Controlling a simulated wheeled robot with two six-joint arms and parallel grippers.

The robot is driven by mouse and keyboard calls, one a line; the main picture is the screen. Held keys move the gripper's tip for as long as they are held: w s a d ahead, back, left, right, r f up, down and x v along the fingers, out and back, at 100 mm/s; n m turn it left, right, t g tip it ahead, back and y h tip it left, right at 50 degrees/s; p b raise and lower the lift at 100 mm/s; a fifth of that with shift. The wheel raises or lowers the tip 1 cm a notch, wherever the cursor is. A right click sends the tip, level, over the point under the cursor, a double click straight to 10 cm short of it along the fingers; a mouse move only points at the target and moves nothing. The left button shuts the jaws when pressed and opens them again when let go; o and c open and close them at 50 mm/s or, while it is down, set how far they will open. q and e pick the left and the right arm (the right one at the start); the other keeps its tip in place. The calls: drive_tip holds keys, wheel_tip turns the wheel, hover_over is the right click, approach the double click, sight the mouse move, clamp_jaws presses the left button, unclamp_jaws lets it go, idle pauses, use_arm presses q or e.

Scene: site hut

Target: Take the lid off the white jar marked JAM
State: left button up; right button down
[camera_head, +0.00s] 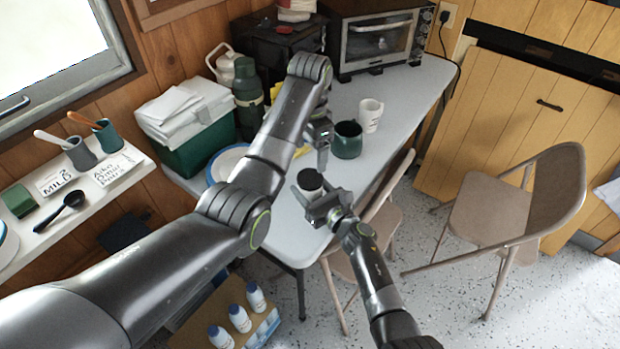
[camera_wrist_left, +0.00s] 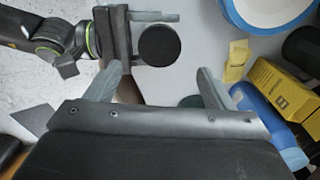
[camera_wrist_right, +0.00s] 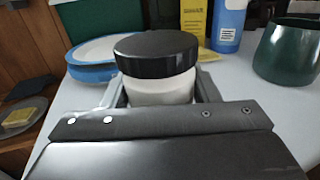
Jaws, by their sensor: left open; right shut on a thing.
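The white jar (camera_wrist_right: 160,90) wears a black lid (camera_wrist_right: 156,54) and is upright at the table's near edge in the right wrist view. No marking shows on the visible part of the jar. My right gripper (camera_head: 312,194) is shut on the jar's body, below the lid; whether the jar touches the table is unclear. From above, the left wrist view shows the lid (camera_wrist_left: 159,45) as a black disc.
A dark green pot (camera_head: 347,141) and a white mug (camera_head: 370,115) stand behind the jar on the white table (camera_head: 410,95). A blue-rimmed plate (camera_wrist_right: 90,55), a yellow box (camera_wrist_left: 282,90) and a blue bottle (camera_wrist_left: 262,108) are nearby. Folding chairs (camera_head: 490,205) stand right of the table.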

sight(310, 177)
use_arm(q)
wheel_tip(310, 177, down, 8)
drive_tip(key=shift+r, duration=0.1)
idle(0.4)
drive_tip(key=c, duration=1)
drive_tip(key=n, duration=0.5)
drive_tip(key=shift+n, duration=0.3)
drive_tip(key=n, duration=0.4)
drive_tip(key=shift+n, duration=0.3)
drive_tip(key=n, duration=0.4)
use_arm(e)
drive_tip(key=shift+f, duration=0.1)
use_arm(q)
drive_tip(key=n, duration=0.5)
drive_tip(key=shift+r, duration=0.1)
